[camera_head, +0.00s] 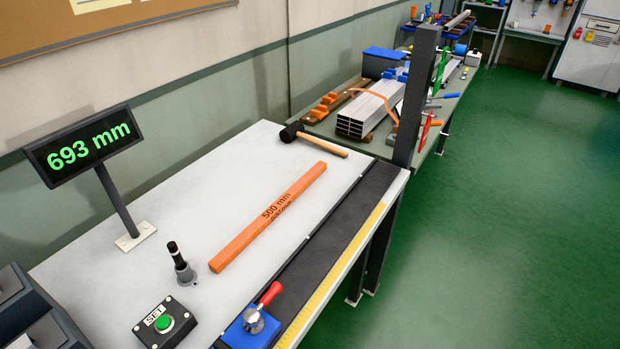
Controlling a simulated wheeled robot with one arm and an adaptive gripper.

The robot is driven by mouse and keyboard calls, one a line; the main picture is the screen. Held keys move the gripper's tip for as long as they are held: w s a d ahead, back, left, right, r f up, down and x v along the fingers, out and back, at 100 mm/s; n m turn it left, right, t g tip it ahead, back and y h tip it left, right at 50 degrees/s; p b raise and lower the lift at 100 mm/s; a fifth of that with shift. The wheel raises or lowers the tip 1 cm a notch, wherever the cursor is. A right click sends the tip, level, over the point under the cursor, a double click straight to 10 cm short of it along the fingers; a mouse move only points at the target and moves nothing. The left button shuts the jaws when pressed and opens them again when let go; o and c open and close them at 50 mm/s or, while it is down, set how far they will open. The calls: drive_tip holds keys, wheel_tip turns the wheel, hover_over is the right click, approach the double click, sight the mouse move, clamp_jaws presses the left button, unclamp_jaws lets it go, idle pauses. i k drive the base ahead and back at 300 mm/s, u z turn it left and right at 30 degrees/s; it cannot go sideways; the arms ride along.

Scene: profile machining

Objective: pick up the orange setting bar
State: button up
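The orange setting bar (268,216) lies flat on the white table top (215,195), running from near left to far right. Dark text on it reads "500 mm", with a second line too small to read. Nothing touches or covers the bar. My gripper is not in view.
A mallet (315,138) lies beyond the bar. A display reading 693 mm (84,147), a black-handled tool (181,263) and a green SET button box (166,323) stand to the left. A dark rail (335,230) with a blue red-handled stop (252,327) runs along the right. A dark post (416,95) rises behind.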

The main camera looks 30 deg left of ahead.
sight(221, 261)
drive_tip(key=i, duration=1.25)
drive_tip(key=u, duration=3.7)
drive_tip(key=i, duration=0.5)
drive_tip(key=z, duration=0.05)
